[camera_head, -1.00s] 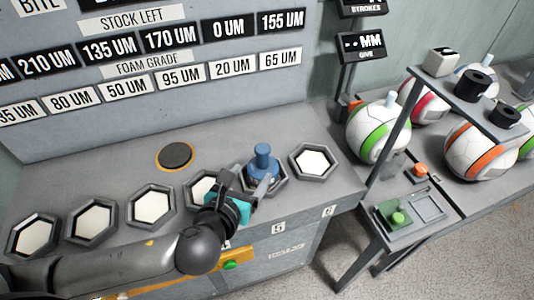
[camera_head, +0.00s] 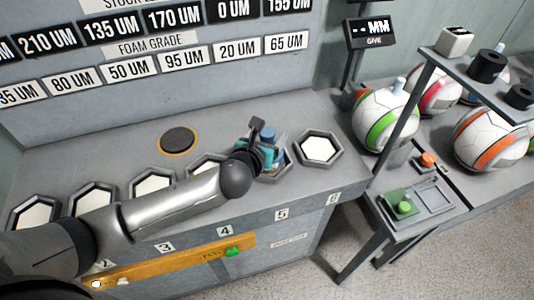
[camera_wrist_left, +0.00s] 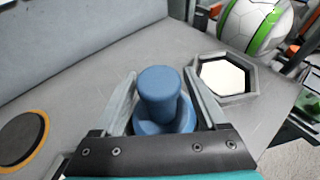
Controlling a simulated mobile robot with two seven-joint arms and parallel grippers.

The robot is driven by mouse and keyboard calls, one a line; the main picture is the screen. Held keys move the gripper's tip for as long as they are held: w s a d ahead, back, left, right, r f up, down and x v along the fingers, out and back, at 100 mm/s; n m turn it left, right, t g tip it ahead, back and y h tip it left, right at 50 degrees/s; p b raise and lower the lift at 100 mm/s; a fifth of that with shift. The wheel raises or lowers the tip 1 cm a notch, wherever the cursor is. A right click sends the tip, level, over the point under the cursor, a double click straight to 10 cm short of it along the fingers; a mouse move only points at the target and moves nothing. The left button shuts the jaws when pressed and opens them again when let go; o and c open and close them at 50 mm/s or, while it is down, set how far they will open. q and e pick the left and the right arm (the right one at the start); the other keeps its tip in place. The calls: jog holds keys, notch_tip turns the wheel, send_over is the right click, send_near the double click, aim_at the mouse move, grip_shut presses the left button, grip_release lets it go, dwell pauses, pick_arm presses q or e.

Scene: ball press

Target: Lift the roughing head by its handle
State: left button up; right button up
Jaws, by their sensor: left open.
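The roughing head, a blue piece with an upright round handle (camera_wrist_left: 159,90) on a wider round base, stands in the hexagonal tray marked 5. In the head view its blue top (camera_head: 268,133) shows just behind my left gripper (camera_head: 262,138), which hides much of it. In the left wrist view my left gripper (camera_wrist_left: 160,98) is open, with one finger on each side of the handle. Gaps show between the fingers and the handle. The lower part of the base is hidden by the gripper body. My right gripper is not in view.
An empty hexagonal tray (camera_head: 318,148) sits right of the head, with more trays in a row to the left. A round dark pad (camera_head: 178,141) lies behind the row. Balls (camera_head: 385,120) and a small side stand (camera_head: 410,205) are at the right.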

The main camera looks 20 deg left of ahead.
pick_arm(q)
jog(key=shift+w+f, duration=0.25)
jog(key=shift+w, duration=0.4)
grip_shut()
dwell(0.9)
jog(key=shift+r, duration=0.15)
